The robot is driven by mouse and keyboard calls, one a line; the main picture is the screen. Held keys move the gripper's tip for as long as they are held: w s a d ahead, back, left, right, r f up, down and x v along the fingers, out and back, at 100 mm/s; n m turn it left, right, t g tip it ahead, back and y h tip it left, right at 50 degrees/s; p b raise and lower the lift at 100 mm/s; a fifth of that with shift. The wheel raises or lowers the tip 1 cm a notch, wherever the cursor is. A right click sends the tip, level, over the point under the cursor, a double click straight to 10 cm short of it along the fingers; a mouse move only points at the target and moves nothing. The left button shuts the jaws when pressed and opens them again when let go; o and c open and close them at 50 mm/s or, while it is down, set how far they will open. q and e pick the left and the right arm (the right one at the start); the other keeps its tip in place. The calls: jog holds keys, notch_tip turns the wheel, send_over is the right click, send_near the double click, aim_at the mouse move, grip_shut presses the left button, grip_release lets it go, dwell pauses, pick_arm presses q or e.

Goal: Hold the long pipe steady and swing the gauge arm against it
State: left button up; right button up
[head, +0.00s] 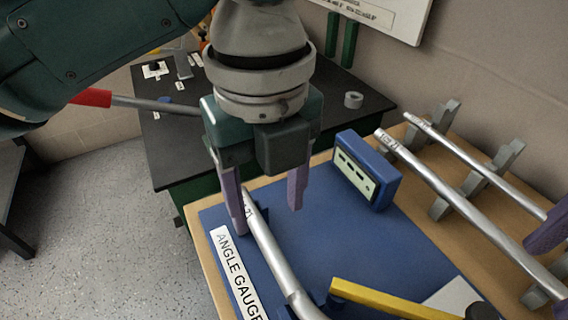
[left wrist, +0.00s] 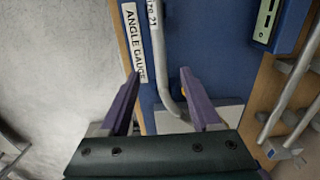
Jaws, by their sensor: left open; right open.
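A silver bent pipe (head: 268,245) lies on the blue gauge board (head: 320,240), beside the ANGLE GAUGE label (head: 236,275). The yellow gauge arm (head: 385,299) lies at the bottom, its left end near the pipe's bend; contact cannot be told. My left gripper (head: 268,220) is open above the pipe's far end. In the left wrist view the bent pipe (left wrist: 160,55) runs between the open fingers (left wrist: 160,73), apart from both. My right gripper (head: 553,252) is open at the right edge, partly cut off, near the front end of a straight pipe (head: 455,200).
A second straight pipe (head: 475,162) lies on grey rack supports (head: 505,155) at the right. A blue box with a pale display (head: 368,170) stands at the board's back right. A dark table (head: 165,130) with small parts stands behind. A dark knob (head: 482,311) sits near the yellow arm.

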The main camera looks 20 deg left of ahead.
aim_at(271, 245)
pick_arm(q)
notch_tip(271, 245, down, 8)
jog(key=shift+f, duration=0.15)
dwell(0.3)
grip_shut()
dwell(0.4)
pick_arm(e)
jog(key=shift+o, duration=1.3)
